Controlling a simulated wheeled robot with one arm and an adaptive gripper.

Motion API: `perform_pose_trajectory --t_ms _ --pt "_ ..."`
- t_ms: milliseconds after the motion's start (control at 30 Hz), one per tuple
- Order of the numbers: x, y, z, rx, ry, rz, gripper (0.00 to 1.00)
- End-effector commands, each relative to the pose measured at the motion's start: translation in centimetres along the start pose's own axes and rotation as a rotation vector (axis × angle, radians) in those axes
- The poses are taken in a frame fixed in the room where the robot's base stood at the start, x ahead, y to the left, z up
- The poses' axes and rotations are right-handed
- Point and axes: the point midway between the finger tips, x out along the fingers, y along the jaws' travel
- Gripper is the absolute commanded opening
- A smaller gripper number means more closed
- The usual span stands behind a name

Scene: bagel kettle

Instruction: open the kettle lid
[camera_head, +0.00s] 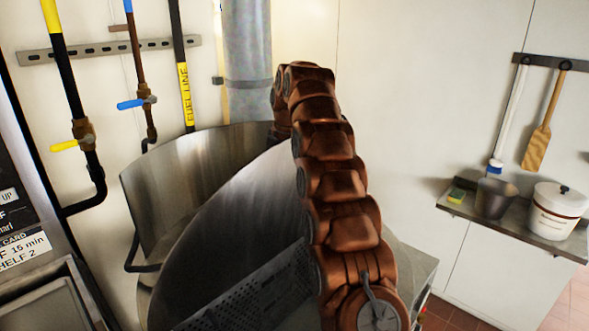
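The kettle (165,185) is a large steel vessel at the centre left of the head view, with a curved rear wall and a dark bar handle (138,258) on its left side. A broad, smooth grey metal sheet with a curved edge, which looks like the lid (215,245), slants up in front of that wall. My gripper is not visible.
A perforated metal plate (262,290) lies in front of the sheet. Pipes with a yellow valve handle (65,145) and a blue one (130,104) run down the left wall. A right-hand shelf (470,213) holds a dark cup (495,199) and a white bucket (557,210).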

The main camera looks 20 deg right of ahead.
Motion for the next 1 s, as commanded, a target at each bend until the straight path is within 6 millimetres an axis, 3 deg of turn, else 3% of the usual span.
perform_pose_trajectory --t_ms 200,633,667,867,1000 --pt "0.03 0.97 -0.69 -0.011 0.002 0.003 0.0" --pt "-0.04 1.04 -0.7 -0.012 0.001 0.005 0.0" --pt "-0.06 1.04 -0.69 -0.011 0.001 0.005 0.29" --pt "0.0 0.96 -0.6 -0.01 0.001 0.003 0.49" --pt "0.02 0.92 -0.56 -0.009 0.001 0.002 0.51"
